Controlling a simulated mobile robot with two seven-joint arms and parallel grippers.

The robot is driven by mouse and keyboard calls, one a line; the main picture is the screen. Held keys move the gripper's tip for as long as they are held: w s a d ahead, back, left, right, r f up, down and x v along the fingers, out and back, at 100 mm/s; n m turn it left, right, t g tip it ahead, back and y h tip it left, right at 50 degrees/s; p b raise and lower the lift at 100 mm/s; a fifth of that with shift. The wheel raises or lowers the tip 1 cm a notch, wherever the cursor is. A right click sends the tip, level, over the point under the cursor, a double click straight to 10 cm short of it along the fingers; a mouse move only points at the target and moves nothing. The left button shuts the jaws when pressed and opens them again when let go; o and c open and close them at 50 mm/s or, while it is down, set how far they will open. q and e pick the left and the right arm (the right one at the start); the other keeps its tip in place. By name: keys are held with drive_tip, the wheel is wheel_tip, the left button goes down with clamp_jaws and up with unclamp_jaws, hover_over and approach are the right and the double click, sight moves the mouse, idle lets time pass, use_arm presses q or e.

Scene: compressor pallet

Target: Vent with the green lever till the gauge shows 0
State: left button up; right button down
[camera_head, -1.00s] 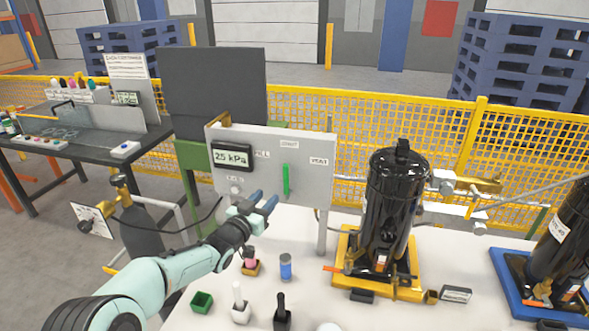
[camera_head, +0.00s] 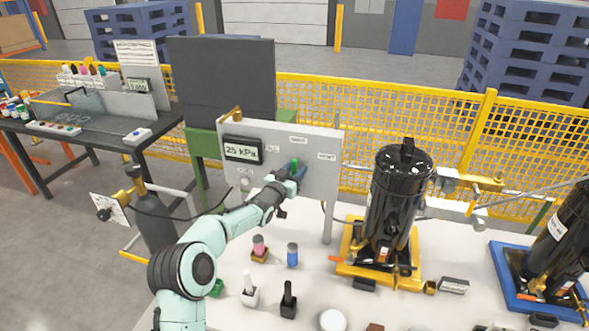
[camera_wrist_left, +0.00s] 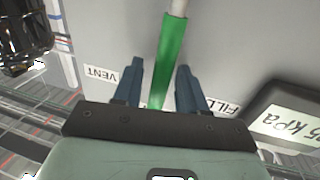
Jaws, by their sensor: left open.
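The green lever (camera_head: 294,163) sits on the grey panel (camera_head: 318,178) and points roughly up and down; my gripper hides part of it in the head view. In the left wrist view the lever (camera_wrist_left: 172,58) runs between my two blue fingers. My left gripper (camera_wrist_left: 160,66) is open, one finger on each side of the lever with gaps visible. The gauge (camera_head: 241,149) on the panel reads 25 kPa; part of its display (camera_wrist_left: 285,122) shows in the wrist view. The VENT label (camera_head: 326,156) is right of the lever. My right gripper is out of view.
A black compressor (camera_head: 398,200) on a yellow base stands right of the panel. A blue-capped bottle (camera_head: 292,255), a pink bottle (camera_head: 259,245) and two brushes stand on the white table below my arm. A gas cylinder (camera_head: 153,215) is at left.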

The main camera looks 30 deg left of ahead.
use_arm(q)
drive_tip(key=shift+s, duration=0.1)
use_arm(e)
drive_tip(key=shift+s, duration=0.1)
use_arm(q)
clamp_jaws()
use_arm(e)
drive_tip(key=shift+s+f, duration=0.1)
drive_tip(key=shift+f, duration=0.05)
